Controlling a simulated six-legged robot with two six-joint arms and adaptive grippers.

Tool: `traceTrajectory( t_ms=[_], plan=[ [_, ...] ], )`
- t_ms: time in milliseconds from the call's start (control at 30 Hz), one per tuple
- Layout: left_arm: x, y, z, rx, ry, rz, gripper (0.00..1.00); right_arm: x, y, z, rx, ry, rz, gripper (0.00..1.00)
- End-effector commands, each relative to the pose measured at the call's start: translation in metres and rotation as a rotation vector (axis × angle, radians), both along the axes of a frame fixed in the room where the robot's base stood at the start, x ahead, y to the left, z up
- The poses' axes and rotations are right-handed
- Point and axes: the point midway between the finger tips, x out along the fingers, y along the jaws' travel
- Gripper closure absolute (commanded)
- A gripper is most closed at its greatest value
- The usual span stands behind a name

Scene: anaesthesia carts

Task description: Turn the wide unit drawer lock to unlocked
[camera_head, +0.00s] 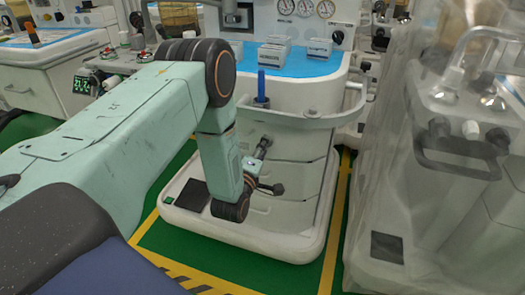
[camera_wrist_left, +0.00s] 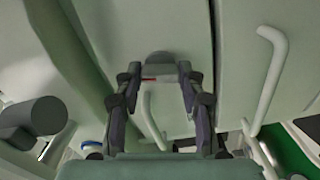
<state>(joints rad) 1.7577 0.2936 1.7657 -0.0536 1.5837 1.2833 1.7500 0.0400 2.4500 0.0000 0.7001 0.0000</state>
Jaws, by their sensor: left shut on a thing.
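The wide unit (camera_head: 292,135) is a white cart with a rounded front, a blue top and a stack of drawers. My left arm reaches down in front of it, and my left gripper is small and partly hidden by my wrist there. In the left wrist view my left gripper (camera_wrist_left: 158,74) has its two fingers on either side of a grey lock knob (camera_wrist_left: 158,60) on the pale drawer front. The gripper is shut on the knob. A small red mark shows just below the knob, between the fingers. My right gripper is in neither view.
Pale bar handles (camera_wrist_left: 268,75) stand out from the drawer fronts close to my gripper. A front rail (camera_head: 310,118) runs around the wide unit. A plastic-covered cart (camera_head: 430,170) stands close at the right. Green floor with yellow lines lies between them.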

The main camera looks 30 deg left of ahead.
Motion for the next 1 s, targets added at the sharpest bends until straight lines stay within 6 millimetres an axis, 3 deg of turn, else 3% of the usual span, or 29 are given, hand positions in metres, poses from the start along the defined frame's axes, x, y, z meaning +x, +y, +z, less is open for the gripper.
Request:
traceTrajectory(
  t_ms=[400, 1000],
  plan=[
    [0.0000, 0.0007, 0.0003, -0.205, -0.051, 0.002, 0.92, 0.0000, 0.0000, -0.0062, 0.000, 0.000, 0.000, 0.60],
    [-0.0002, 0.0008, 0.0003, -0.243, -0.059, 0.003, 0.92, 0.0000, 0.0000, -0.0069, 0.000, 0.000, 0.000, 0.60]
  ],
)
